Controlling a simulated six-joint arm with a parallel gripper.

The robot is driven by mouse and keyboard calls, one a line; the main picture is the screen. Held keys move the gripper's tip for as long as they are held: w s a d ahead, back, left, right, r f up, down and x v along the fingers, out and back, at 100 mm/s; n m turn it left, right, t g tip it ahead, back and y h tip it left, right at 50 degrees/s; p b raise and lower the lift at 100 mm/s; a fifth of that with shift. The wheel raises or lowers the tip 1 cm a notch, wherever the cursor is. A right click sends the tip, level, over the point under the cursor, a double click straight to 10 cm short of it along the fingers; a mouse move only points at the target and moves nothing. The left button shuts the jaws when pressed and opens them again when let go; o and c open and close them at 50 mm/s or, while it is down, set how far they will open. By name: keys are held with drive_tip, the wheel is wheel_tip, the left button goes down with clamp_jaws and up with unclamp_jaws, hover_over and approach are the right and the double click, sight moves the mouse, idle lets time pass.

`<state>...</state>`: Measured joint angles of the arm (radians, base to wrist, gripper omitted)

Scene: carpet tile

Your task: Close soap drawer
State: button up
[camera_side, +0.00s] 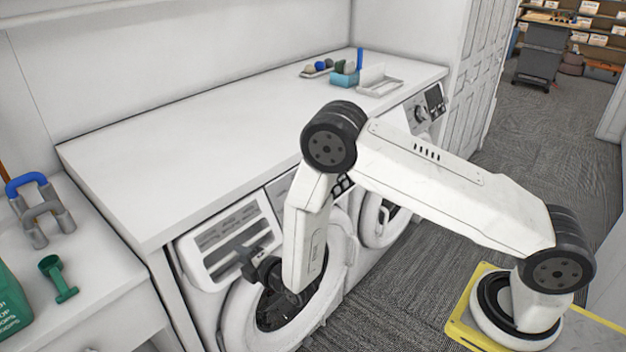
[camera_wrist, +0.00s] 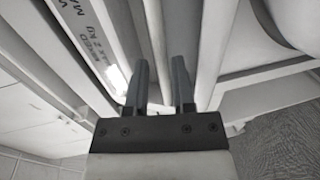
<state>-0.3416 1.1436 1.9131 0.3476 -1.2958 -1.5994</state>
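The soap drawer (camera_side: 208,236) is a white slotted tray at the upper left of the near washing machine in the side view. It looks pulled out from the machine's front. My gripper (camera_side: 243,258) is at its front right, pointing toward it; the dark fingers overlap it in this view, so contact is unclear. In the wrist view, the two fingers of my gripper (camera_wrist: 160,66) stand apart, with pale strips running behind or between them. A white lettered part (camera_wrist: 88,35), probably of the drawer, lies to their left.
The near machine's round door (camera_side: 238,318) is below my gripper. A side table at left holds a green scoop (camera_side: 58,279).

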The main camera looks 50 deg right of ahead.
drive_tip(key=shift+s+r, duration=0.25)
drive_tip(key=shift+s, duration=0.85)
drive_tip(key=shift+s+r, duration=0.2)
drive_tip(key=shift+s, duration=0.85)
drive_tip(key=s+d+r+m+g, duration=0.55)
drive_tip(key=r+m+g, duration=0.2)
drive_tip(key=m, duration=0.25)
drive_tip(key=s+d+r+m+g, duration=0.2)
drive_tip(key=s+d+r+m, duration=0.1)
drive_tip(key=s, duration=0.3)
drive_tip(key=s+d+r+m+g, duration=0.2)
drive_tip(key=s+d+m+g, duration=0.1)
drive_tip(key=s+m, duration=0.2)
drive_tip(key=shift+s+d+r+g, duration=0.25)
drive_tip(key=shift+s+r+g, duration=0.15)
drive_tip(key=shift+s, duration=0.7)
